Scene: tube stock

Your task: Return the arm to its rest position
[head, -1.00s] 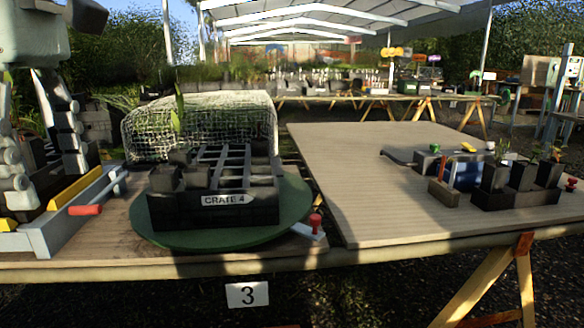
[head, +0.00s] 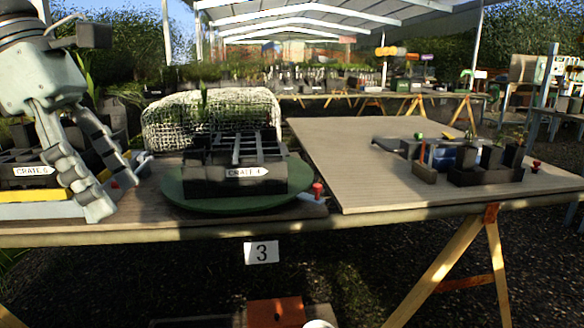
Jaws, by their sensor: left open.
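My left arm comes in from the upper left in the head view. Its gripper (head: 122,188) is open, with the fingers spread and pointing down to the right. No object shows between the fingers. The gripper hangs in front of a dark crate with a white label (head: 38,171) on the left, and hides part of it. The fingers appear left of the round green turntable (head: 180,193), which bears a black crate labelled CRATE 4 (head: 235,188). My right gripper is not in view.
A wooden tabletop (head: 350,160) is largely bare in the middle. Dark pots (head: 490,158) and small items stand at its right. A white netted mound (head: 175,125) is behind the turntable. A red-knobbed item (head: 317,190) is at the turntable's right edge. Trestle legs (head: 440,265) stand below.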

